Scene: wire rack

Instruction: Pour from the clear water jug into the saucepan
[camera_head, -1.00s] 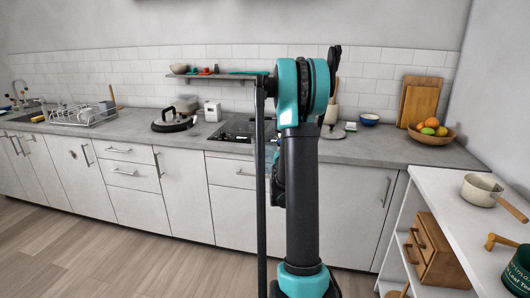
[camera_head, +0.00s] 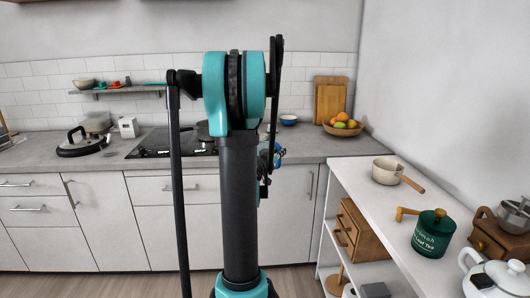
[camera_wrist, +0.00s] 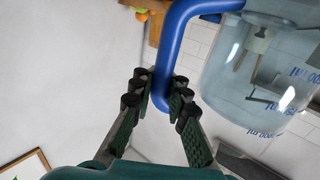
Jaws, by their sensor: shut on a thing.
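The clear water jug (camera_wrist: 255,70) has a blue handle (camera_wrist: 172,45) and printed blue markings, and it hangs tilted in the wrist view. My gripper (camera_wrist: 160,90) is shut on that blue handle, with a finger on either side. In the head view my arm hides most of the gripper and jug; only a small bit of blue shows beside the arm. A cream saucepan (camera_head: 387,171) with a wooden handle stands upright on the white shelf unit at right, well apart from the jug. I cannot see inside it clearly.
A green canister (camera_head: 433,236), a coffee grinder (camera_head: 505,235) and a white kettle (camera_head: 490,280) share the white shelf unit (camera_head: 372,205) with the saucepan. A fruit bowl (camera_head: 343,130) sits on the back counter. A dark pan (camera_head: 203,130) is on the hob (camera_head: 165,145).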

